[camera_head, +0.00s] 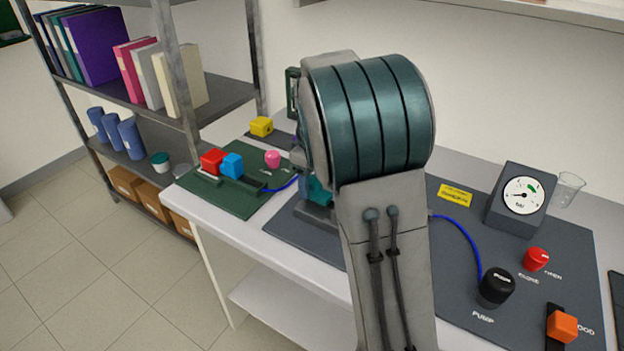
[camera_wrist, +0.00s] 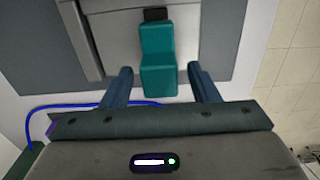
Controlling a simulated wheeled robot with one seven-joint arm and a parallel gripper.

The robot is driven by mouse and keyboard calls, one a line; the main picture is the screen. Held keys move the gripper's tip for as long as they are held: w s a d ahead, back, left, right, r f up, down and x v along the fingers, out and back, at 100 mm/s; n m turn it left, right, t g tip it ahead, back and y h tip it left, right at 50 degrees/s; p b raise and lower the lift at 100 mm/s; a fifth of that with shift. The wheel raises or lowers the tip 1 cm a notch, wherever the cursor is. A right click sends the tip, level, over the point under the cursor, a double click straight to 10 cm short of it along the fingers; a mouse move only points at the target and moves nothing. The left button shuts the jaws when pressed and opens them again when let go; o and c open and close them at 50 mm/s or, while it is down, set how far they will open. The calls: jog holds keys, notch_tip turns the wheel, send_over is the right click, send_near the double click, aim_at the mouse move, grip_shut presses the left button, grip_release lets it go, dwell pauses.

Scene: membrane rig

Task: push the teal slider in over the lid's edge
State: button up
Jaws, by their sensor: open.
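The teal slider (camera_wrist: 158,62) shows in the wrist view as a stepped block at the edge of a grey lid (camera_wrist: 110,35). A small black piece (camera_wrist: 155,14) sits at its far end. My gripper (camera_wrist: 159,72) is open, with one blue finger on each side of the slider's near end. Gaps show between the fingers and the slider, and nothing is held. In the head view my arm hides most of the lid; a bit of teal (camera_head: 316,190) shows at its left side.
A blue tube (camera_wrist: 75,105) runs left of my gripper. In the head view a gauge box (camera_head: 521,198), black pump knob (camera_head: 496,287), red knob (camera_head: 535,259) and orange block (camera_head: 562,326) stand right. A green mat (camera_head: 215,200) with coloured blocks lies left, near a shelf (camera_head: 220,92).

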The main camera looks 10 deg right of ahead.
grip_shut()
jog(key=shift+s+d+b, duration=0.4)
jog(key=shift+s+d, duration=0.6)
grip_release()
jog(key=shift+d, duration=0.1)
jog(key=shift+r, duration=0.6)
notch_tip(320, 180, up, 13)
jog(key=shift+f+p, duration=0.2)
jog(key=shift+p, duration=0.1)
